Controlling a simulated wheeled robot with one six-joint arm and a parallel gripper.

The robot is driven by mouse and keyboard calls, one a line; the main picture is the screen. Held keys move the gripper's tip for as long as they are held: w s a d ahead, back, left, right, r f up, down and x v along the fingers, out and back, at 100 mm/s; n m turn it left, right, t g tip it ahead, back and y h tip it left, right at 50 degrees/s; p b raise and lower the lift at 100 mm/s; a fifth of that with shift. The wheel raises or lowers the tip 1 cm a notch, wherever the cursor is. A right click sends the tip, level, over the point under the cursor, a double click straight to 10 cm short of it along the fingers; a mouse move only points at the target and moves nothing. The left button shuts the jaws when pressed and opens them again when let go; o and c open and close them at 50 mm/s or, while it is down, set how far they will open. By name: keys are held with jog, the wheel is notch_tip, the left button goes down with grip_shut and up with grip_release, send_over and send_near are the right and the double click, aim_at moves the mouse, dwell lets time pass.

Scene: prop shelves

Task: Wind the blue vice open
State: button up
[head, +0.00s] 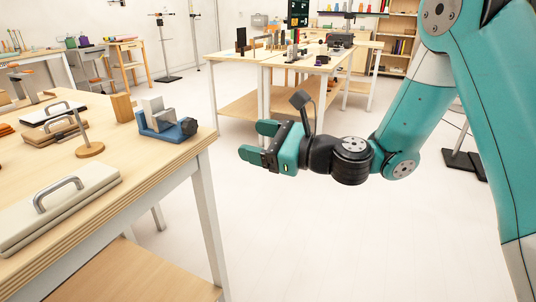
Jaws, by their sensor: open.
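The blue vice (168,127) stands on the wooden table at the left, near the table's far right corner. It has a blue base, a pale grey jaw block and a dark round knob (189,126) at its right end. I cannot tell how far apart its jaws are. My gripper (251,141) has teal fingers, is open and empty, and points left. It hangs over the floor to the right of the vice, apart from it.
On the same table (130,190) are a pale board with a grey handle (57,193), a wooden stand with a round base (90,150) and a wooden block (122,107). Another loaded table (235,100) stands behind. The floor between is clear.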

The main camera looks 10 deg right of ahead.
jog(key=shift+b+v, duration=0.6)
jog(key=shift+v, duration=0.55)
